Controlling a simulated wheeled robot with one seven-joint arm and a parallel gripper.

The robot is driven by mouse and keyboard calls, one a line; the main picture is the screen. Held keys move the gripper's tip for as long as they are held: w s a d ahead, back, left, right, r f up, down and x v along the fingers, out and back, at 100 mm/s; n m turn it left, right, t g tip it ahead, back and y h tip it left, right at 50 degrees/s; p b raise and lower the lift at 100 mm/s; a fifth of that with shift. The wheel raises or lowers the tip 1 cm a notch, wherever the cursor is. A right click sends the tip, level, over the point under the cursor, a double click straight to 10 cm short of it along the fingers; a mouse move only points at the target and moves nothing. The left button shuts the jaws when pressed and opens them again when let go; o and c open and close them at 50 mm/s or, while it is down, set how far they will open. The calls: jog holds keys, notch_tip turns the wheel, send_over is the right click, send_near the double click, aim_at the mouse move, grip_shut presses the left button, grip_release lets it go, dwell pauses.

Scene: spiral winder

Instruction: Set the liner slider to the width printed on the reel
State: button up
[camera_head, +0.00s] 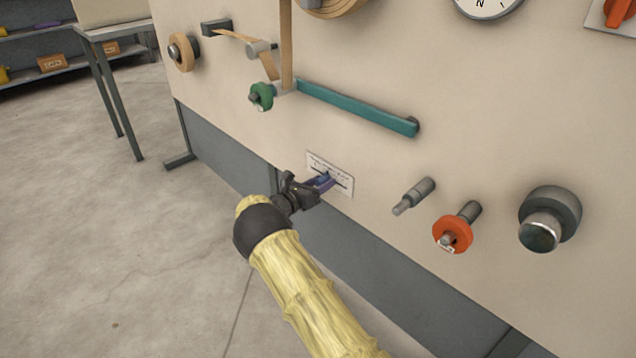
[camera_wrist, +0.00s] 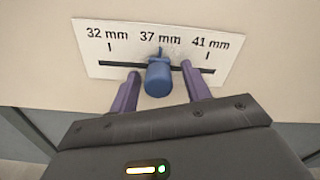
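The liner slider's blue knob (camera_wrist: 158,78) stands on a dark slot in a white scale plate (camera_wrist: 97,66) marked 32, 37 and 41 mm. Its pointer is at about the 37 mm mark. The plate also shows in the head view (camera_head: 346,184), partly covered by my gripper. My gripper (camera_wrist: 160,72) has its two purple fingers on either side of the knob, open, with a visible gap on each side. In the head view my gripper (camera_head: 322,183) reaches the plate from the lower left. An orange reel (camera_head: 453,234) carries a small white label, too small to read.
A grey peg (camera_head: 413,196) and a large grey knob (camera_head: 549,217) are to the right. A wooden roll (camera_head: 184,52) is at upper left. Open floor lies left.

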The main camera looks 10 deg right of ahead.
jog(key=p+v, duration=0.6)
jog(key=v, duration=1.1)
